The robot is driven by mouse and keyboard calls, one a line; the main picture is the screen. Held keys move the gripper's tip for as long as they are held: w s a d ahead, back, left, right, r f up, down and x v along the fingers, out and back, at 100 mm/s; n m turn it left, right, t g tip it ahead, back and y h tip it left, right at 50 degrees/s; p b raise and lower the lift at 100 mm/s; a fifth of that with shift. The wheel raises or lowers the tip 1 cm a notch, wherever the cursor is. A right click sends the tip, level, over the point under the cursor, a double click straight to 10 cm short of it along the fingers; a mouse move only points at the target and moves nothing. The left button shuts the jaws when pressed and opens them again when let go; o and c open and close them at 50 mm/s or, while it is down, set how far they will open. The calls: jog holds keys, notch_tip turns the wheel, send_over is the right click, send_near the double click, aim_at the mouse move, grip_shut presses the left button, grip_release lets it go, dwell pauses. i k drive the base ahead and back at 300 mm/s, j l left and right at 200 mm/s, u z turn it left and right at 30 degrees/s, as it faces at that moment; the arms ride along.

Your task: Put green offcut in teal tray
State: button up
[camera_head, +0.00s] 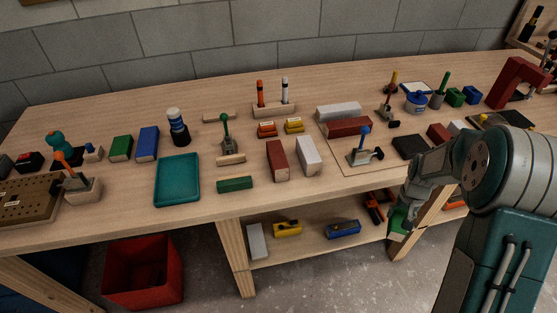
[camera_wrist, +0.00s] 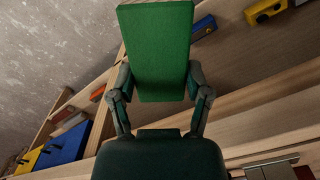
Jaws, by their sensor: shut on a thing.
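My gripper (camera_head: 402,212) is shut on a green offcut (camera_head: 398,222), low in front of the bench's front edge, right of the middle of the head view. In the wrist view the green offcut (camera_wrist: 156,45) stands out beyond the jaws (camera_wrist: 158,82), with a finger on each side. The teal tray (camera_head: 177,192) lies flat on the bench at left, well apart from my gripper, and looks empty. It does not clearly show in the wrist view.
A green batten (camera_head: 235,184) lies near the front edge, right of the tray. Red (camera_head: 277,161) and white (camera_head: 308,156) blocks and upright-handled tools (camera_head: 226,140) stand between the tray and my arm. A lower shelf (camera_head: 310,246) holds several pieces. A red bin (camera_head: 143,275) stands below.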

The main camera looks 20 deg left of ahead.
aim_at(179, 179)
jog(key=k+j, duration=0.2)
jog(key=j, duration=0.15)
jog(key=k+j, duration=0.15)
jog(key=j, duration=0.25)
jog(key=k+j, duration=0.2)
jog(key=j, duration=0.15)
jog(key=k+j, duration=0.15)
jog(key=j, duration=0.25)
jog(key=k+l+u, duration=0.05)
